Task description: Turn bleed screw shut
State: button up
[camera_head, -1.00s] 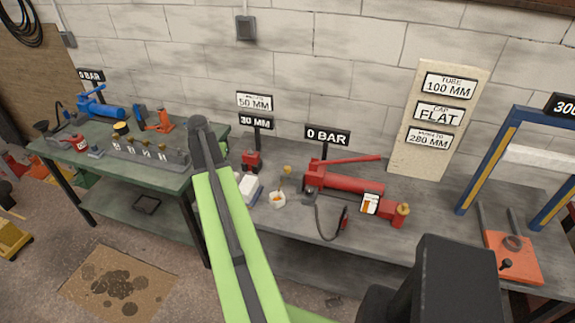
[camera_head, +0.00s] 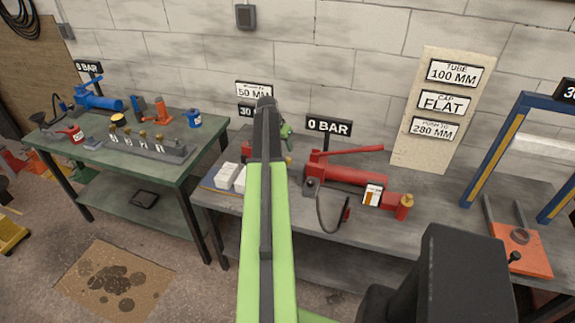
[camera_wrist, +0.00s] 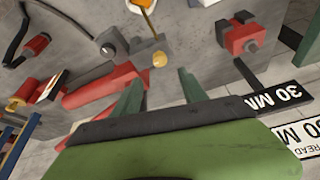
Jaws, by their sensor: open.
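A red hand pump (camera_head: 350,176) lies on the grey bench below a "0 BAR" sign (camera_head: 329,127); it also shows in the wrist view (camera_wrist: 105,87). A small brass knob (camera_wrist: 159,59) sits by a grey block at the pump's end, apparently the bleed screw; in the head view my arm mostly hides that spot. My gripper (camera_wrist: 160,92) is open and empty. In the wrist view the brass knob lies just beyond and between its two green fingers, with a gap. In the head view the gripper (camera_head: 287,133) is partly behind my arm, above the bench and left of the pump.
A small red jack (camera_wrist: 237,36) stands close by. White boxes (camera_head: 228,176) lie at the bench's left end. A blue and yellow press frame (camera_head: 495,150) stands at the right. Signs stand along the wall.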

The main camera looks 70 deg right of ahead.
aim_at(288, 159)
jog(key=b+x, duration=0.8)
jog(key=x, duration=0.3)
jog(key=shift+a, duration=0.1)
jog(key=shift+r, duration=0.1)
jog(key=shift+c, duration=0.4)
grip_shut()
